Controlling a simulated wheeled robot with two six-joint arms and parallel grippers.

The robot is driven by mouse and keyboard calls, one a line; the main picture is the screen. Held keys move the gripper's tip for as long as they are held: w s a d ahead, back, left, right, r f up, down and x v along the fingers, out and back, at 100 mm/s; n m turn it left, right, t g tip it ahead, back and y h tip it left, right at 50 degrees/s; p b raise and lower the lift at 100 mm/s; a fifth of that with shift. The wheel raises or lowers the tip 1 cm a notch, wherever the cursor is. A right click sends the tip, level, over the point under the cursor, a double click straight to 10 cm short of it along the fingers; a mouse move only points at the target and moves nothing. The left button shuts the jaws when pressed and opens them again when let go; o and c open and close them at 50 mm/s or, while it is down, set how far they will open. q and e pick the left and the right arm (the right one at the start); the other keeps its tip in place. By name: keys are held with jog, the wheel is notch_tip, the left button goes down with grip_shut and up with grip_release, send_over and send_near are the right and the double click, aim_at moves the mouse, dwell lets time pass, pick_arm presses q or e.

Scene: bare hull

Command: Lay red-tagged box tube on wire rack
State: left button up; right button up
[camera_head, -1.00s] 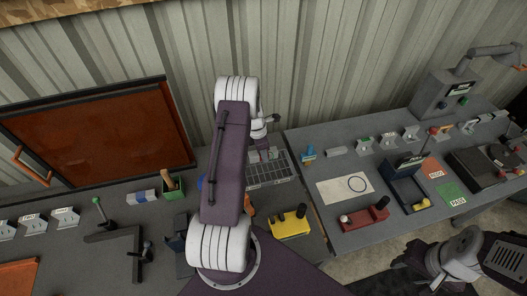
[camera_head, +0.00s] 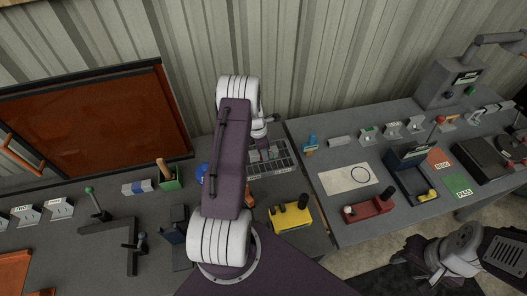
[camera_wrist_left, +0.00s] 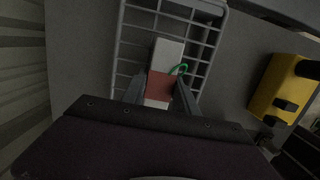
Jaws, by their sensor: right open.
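The red-tagged box tube (camera_wrist_left: 167,60) is a pale grey block with a red band across it. In the left wrist view it lies between the two fingers of my left gripper (camera_wrist_left: 160,88), which flank it closely at the red band and look shut on it. The wire rack (camera_wrist_left: 135,38) is directly beneath; I cannot tell whether the tube touches it. In the head view the rack (camera_head: 284,162) stands at the back of the left bench, partly hidden by my left arm. My right gripper (camera_head: 436,268) is open and empty at the lower right.
A thin green loop (camera_wrist_left: 181,68) shows beside the tube. A yellow block with black parts (camera_head: 290,216) stands in front of the rack. A green box (camera_head: 170,180) and a blue object (camera_head: 202,173) are left of my arm. The right bench (camera_head: 335,232) holds several fixtures.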

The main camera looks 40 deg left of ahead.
pick_arm(q)
jog(key=o, duration=0.3)
jog(key=shift+o, duration=0.2)
jog(key=r, duration=0.2)
jog(key=r+b, duration=0.1)
jog(key=r, duration=0.2)
jog(key=s+r+b, duration=0.1)
jog(key=r, duration=0.2)
jog(key=shift+a+r, duration=0.15)
jog(key=shift+a, duration=0.25)
jog(key=shift+s+r, duration=0.15)
jog(key=shift+r, duration=0.3)
jog(key=shift+f, duration=0.1)
